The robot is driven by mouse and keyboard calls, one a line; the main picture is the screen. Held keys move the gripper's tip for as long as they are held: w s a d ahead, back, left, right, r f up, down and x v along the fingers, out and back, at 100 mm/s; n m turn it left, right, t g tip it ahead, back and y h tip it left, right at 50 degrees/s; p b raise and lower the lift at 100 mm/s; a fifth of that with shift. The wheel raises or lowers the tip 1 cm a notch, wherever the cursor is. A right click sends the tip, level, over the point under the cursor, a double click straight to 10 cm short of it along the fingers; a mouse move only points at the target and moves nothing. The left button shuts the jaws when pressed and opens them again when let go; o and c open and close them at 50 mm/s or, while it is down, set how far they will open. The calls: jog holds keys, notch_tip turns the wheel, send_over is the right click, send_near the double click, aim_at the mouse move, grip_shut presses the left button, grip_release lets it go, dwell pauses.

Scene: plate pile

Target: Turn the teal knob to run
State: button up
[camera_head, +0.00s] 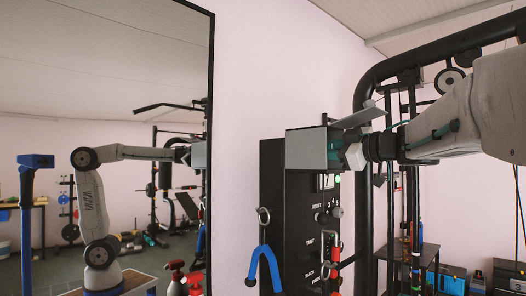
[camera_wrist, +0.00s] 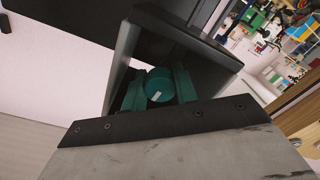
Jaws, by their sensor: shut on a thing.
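The teal knob (camera_wrist: 161,83) sits inside a dark, open-fronted hood (camera_wrist: 183,39) in the wrist view, with a small white mark on its face toward the lower part. My gripper's (camera_wrist: 158,92) green fingers lie on both sides of the knob, shut on it. In the head view my gripper (camera_head: 337,150) reaches from the right into the grey hood (camera_head: 306,149) at the top of a black control panel (camera_head: 297,215). The hood hides the knob there. I cannot read any run marking around it.
Below the hood, the panel carries a green light (camera_head: 337,179), white lettering and several small controls. A blue-handled tool (camera_head: 264,265) hangs from a hook at its left. A black tube frame (camera_head: 366,200) stands close on the right. A large mirror (camera_head: 105,150) fills the left.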

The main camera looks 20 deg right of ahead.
dwell(0.4)
jog(key=o, duration=0.7)
jog(key=v, duration=0.8)
